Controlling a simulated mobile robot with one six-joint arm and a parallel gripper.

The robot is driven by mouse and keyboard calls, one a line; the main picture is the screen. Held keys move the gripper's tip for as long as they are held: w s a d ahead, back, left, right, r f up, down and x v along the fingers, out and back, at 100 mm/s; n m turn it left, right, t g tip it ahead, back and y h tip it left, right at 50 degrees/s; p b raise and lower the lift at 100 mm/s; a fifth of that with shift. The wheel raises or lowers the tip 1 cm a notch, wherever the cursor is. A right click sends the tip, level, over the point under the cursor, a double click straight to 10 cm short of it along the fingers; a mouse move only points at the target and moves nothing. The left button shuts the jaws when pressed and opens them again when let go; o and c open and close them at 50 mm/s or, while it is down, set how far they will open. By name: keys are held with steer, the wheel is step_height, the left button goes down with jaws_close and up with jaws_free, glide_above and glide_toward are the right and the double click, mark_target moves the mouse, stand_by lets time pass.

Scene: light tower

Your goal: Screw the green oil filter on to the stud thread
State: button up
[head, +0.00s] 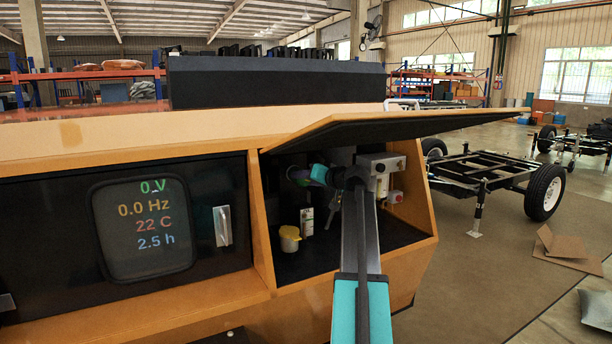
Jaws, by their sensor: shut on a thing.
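My arm reaches into the open compartment (410,237) under a raised lid. My gripper (300,174), at the end of the teal wrist, points left in the compartment's upper part. It is small and dim here. It is shut on a dark, partly greenish thing, which appears to be the green oil filter (296,172). The filter's outline is hard to make out against the dark interior. I cannot make out the stud thread, and I cannot tell whether the filter touches it.
A yellow-capped container (289,238) and a small white labelled part (307,221) are lower in the compartment. A grey box with knobs (382,170) is right of my wrist. The raised lid (400,128) hangs close above my arm. A display (148,228) is at left.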

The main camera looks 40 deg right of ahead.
steer(key=shift+r+m, duration=0.15)
steer(key=shift+m, duration=0.15)
steer(key=shift+d, duration=0.1)
steer(key=m+t+y+p, duration=0.1)
steer(key=m+p, duration=0.1)
steer(key=m, duration=0.1)
steer(key=shift+w, duration=0.1)
steer(key=shift+m+t+y, duration=0.3)
steer(key=shift+m, duration=0.3)
steer(key=m+t+p, duration=0.1)
steer(key=m+p, duration=0.1)
steer(key=m, duration=0.2)
steer(key=shift+d+m, duration=0.1)
steer(key=shift+m, duration=0.2)
steer(key=o, duration=1.4)
steer(key=shift+w+f, duration=0.15)
steer(key=shift+f, duration=0.1)
steer(key=shift+c, duration=0.2)
steer(key=shift+f, duration=0.1)
